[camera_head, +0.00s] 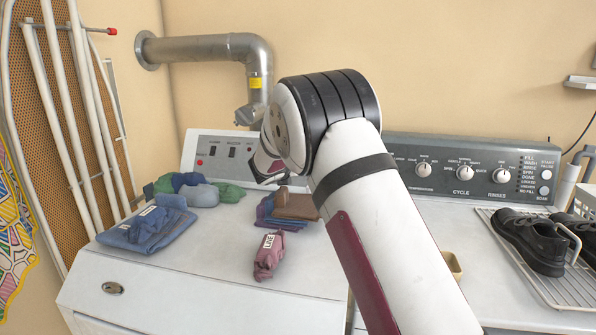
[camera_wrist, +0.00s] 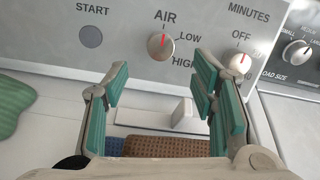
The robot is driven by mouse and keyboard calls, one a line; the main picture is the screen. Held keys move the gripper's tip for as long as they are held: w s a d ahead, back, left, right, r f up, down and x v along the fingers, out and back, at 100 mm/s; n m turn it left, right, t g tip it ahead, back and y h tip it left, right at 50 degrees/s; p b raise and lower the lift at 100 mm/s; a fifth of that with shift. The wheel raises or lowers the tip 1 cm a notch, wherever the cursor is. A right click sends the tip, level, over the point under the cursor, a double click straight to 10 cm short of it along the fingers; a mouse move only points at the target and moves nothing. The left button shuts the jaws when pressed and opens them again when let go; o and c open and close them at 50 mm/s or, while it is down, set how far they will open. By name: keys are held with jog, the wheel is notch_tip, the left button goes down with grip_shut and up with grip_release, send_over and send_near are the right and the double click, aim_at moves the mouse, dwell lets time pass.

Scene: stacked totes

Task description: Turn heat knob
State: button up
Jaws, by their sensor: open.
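The heat knob (camera_wrist: 160,46) is a small round grey knob with a red mark on the dryer's panel (camera_wrist: 112,60), in the wrist view. Its mark points up at AIR; LOW and HIGH are printed to its right. My gripper (camera_wrist: 162,72) is open and empty, with teal-padded fingers spread to the left and right below the knob. The fingers do not appear to touch the knob. In the head view my arm hides the knob, and only a dark part of my gripper shows in front of the panel (camera_head: 222,150).
A minutes knob (camera_wrist: 238,64) is close to the right finger, and a START button (camera_wrist: 91,37) is at left. Folded clothes (camera_head: 150,228) and a mauve cloth (camera_head: 268,256) lie on the dryer. Black shoes (camera_head: 530,242) sit on a rack at right.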

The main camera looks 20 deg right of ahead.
jog(key=x, duration=0.7)
jog(key=shift+w+d+f, duration=0.1)
jog(key=shift+w+d, duration=0.1)
jog(key=shift+w, duration=0.1)
jog(key=c, duration=1.1)
